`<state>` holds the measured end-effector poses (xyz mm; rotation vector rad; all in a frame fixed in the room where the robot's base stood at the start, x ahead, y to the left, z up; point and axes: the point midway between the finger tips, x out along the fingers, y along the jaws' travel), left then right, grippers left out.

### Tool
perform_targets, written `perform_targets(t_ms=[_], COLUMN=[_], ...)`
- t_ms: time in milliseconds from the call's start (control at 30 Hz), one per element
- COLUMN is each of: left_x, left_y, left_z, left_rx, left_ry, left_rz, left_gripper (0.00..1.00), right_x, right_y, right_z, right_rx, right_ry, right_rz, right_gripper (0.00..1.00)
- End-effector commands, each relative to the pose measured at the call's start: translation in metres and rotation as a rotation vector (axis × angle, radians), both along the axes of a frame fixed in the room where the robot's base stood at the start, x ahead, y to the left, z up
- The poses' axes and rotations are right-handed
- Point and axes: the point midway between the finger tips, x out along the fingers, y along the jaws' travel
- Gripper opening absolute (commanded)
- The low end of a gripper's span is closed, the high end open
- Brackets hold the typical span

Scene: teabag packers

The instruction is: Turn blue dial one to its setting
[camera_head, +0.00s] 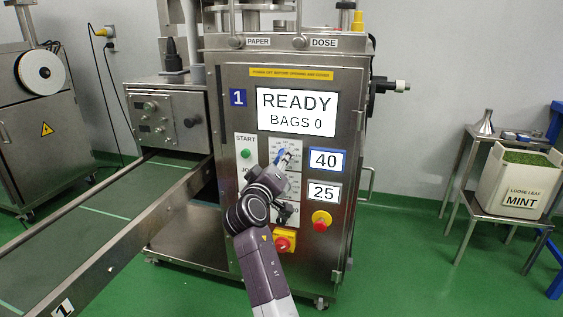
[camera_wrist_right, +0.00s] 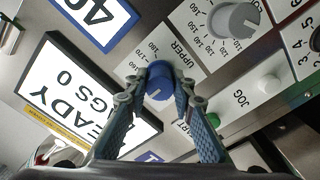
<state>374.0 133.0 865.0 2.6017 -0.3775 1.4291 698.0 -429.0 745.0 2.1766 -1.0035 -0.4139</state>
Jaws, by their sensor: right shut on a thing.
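The blue dial (camera_wrist_right: 158,88) sits on a pale scale plate marked UPPER, with numbers around it, on the front of the steel machine (camera_head: 232,90). My right gripper (camera_wrist_right: 159,76) has a finger on each side of the dial and is shut on it. In the head view the right gripper (camera_head: 280,168) reaches up to the panel and hides much of the dial area. The blue-framed display (camera_head: 327,161) beside it reads 40. My left gripper is in neither view.
The screen (camera_head: 297,111) reads READY, BAGS 0. A grey dial (camera_wrist_right: 234,20) is close to the blue one. A conveyor (camera_head: 110,212) runs at left.

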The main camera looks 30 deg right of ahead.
Motion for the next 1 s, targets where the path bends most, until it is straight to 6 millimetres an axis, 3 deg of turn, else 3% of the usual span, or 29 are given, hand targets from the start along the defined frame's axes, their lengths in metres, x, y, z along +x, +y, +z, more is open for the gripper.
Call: perform_targets(t_ms=[167,200,367,667,833,1000], left_x=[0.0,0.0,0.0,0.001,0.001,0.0], left_y=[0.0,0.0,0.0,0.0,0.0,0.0], left_z=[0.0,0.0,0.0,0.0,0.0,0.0], left_rx=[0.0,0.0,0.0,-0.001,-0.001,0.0], left_ry=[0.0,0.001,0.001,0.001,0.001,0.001], left_rz=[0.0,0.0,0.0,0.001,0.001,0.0], left_gripper=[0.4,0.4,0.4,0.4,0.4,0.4], right_x=[0.0,0.0,0.0,0.0,0.0,-0.001], right_y=[0.0,0.0,0.0,0.0,0.0,-0.001], right_z=[-0.004,-0.004,-0.003,0.001,0.023,0.059], right_rx=[0.005,0.005,0.003,0.001,0.002,0.001], right_ry=[0.007,0.007,0.005,0.001,-0.004,-0.004], right_rz=[-0.001,-0.001,-0.001,-0.001,0.0,-0.002], right_gripper=[0.0,0.24,0.4,0.4,0.4,0.4])
